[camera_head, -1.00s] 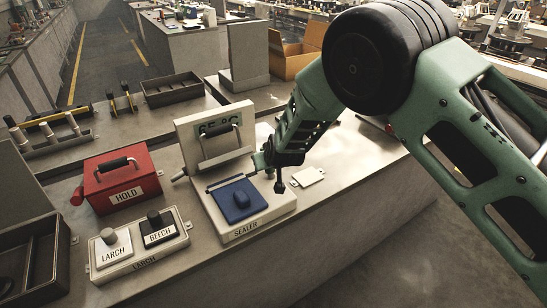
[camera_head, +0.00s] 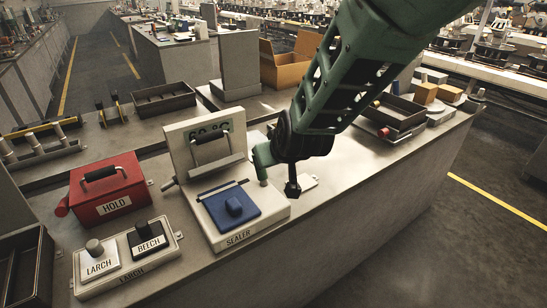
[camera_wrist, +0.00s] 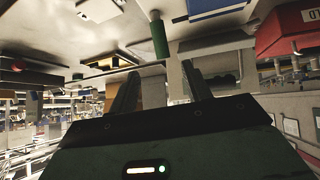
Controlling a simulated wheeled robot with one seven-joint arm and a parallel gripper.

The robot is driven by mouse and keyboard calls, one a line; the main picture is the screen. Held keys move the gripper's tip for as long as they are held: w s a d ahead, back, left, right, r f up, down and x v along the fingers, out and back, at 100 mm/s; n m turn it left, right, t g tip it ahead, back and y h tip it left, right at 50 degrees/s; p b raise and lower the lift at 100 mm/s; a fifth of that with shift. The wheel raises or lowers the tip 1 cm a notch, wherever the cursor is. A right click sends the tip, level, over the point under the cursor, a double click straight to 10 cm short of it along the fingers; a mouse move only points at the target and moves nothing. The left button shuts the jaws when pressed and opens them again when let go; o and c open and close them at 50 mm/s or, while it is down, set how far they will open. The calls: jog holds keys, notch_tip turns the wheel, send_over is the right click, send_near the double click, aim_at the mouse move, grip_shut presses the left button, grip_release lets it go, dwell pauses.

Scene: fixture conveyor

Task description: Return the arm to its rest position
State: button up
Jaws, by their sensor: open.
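My arm (camera_head: 345,80) reaches down from the upper right of the head view, bent at the wrist. My gripper (camera_wrist: 162,68) is open in the wrist view, its two dark fingers apart with nothing held between them. In the head view the arm's end hangs above the bench beside the right edge of the sealer (camera_head: 262,222). The fingertips are hard to make out in the head view.
A red HOLD box (camera_head: 108,188) and a tray with LARCH (camera_head: 98,262) and BEECH (camera_head: 148,240) blocks stand left of the sealer. A white card (camera_head: 308,182) lies partly hidden behind the arm's end. A dark tray (camera_head: 398,116) is at right. The front aisle is clear.

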jog(key=shift+r, duration=0.1)
jog(key=s+d+r+n+g, duration=0.1)
jog(key=s+d+g, duration=0.2)
jog(key=s, duration=0.7)
jog(key=s+d+r+n+g+h, duration=0.1)
jog(key=s+d+g, duration=0.1)
jog(key=s+d, duration=0.4)
jog(key=s+d+r+g+h, duration=0.1)
jog(key=s+d, duration=0.4)
jog(key=s, duration=1)
jog(key=r+g, duration=0.1)
jog(key=g, duration=0.1)
jog(key=shift+d+n+g, duration=0.25)
jog(key=shift+n+g, duration=0.05)
jog(key=shift+n, duration=0.1)
